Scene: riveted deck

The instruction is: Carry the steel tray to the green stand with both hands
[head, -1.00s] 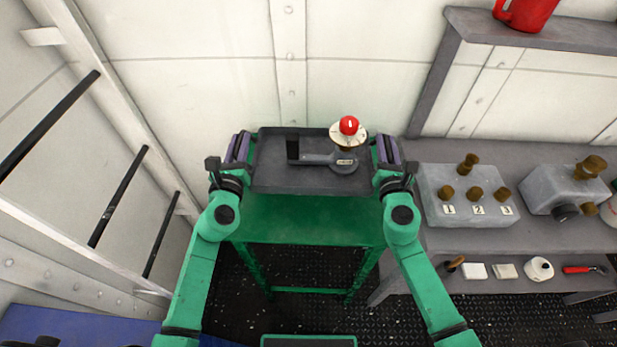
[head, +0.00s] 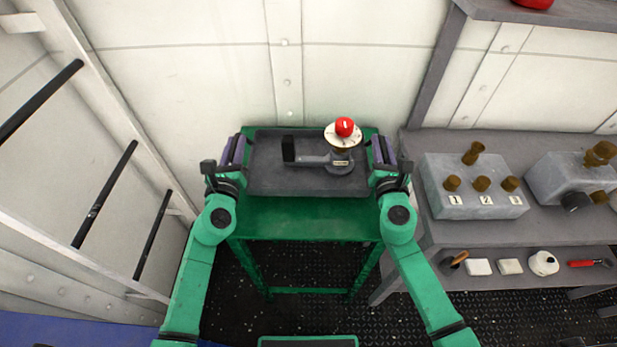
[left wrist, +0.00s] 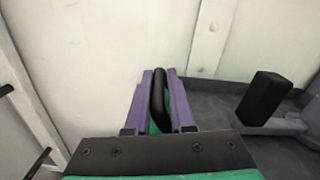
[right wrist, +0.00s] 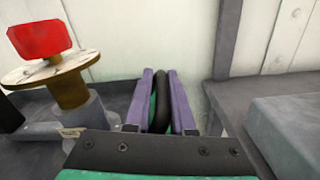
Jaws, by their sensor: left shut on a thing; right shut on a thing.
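The dark grey steel tray (head: 285,182) is level over the top of the green stand (head: 300,222), whose green shows around it. I cannot tell whether the tray touches the stand. On the tray is a grey fitting (head: 338,160) with a pale disc, a red knob (head: 345,127) and a black upright grip (head: 288,148). My left gripper (head: 236,152) is shut on the tray's left handle, a black bar in the left wrist view (left wrist: 158,98). My right gripper (head: 381,152) is shut on the right handle, a black bar in the right wrist view (right wrist: 161,100).
A grey bench (head: 420,225) stands close to the right, with a numbered valve box (head: 475,190) and a second box (head: 570,180). Small items lie on its lower shelf. A railing with black bars (head: 105,190) is at the left. The wall (head: 180,90) is behind the stand.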

